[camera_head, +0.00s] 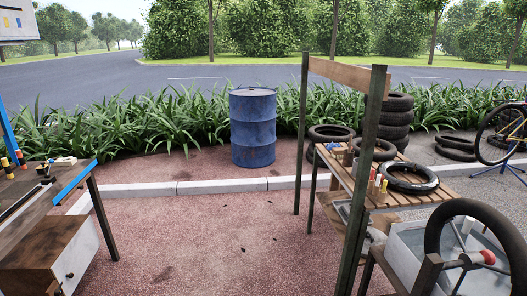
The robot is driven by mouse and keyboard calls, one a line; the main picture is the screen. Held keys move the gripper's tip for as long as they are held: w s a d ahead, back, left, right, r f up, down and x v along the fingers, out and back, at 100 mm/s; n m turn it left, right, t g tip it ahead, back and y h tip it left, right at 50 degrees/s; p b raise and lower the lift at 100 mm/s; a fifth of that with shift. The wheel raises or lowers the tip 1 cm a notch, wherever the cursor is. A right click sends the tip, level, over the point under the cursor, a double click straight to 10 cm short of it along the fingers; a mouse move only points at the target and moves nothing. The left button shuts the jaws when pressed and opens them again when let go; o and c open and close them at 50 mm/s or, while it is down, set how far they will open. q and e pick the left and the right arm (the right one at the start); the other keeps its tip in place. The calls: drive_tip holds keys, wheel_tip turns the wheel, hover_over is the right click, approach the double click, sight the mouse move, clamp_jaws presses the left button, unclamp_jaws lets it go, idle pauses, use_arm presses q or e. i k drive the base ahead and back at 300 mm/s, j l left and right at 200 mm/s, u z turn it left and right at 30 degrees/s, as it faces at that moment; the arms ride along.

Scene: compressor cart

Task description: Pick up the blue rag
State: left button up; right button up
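I cannot make out a blue rag anywhere in the head view. A long narrow blue strip (75,182) lies along the edge of the workbench at the left; it looks flat and stiff, and I cannot tell what it is. Neither of my grippers is in view.
At left is a workbench (30,205) with a wooden cabinet (52,257) below. At right, a slatted wooden table (345,180) carries tyres and bottles, near a metal basin (410,255) and wheel (437,225). The middle ground is clear.

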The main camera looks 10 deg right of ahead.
sight(329, 147)
drive_tip(key=i+z, duration=0.25)
drive_tip(key=i, duration=0.2)
drive_tip(key=i+j+z, duration=0.25)
drive_tip(key=i, duration=0.15)
drive_tip(key=i+j+z, duration=0.25)
drive_tip(key=i, duration=0.2)
drive_tip(key=i+j+z, duration=0.25)
drive_tip(key=i, duration=0.15)
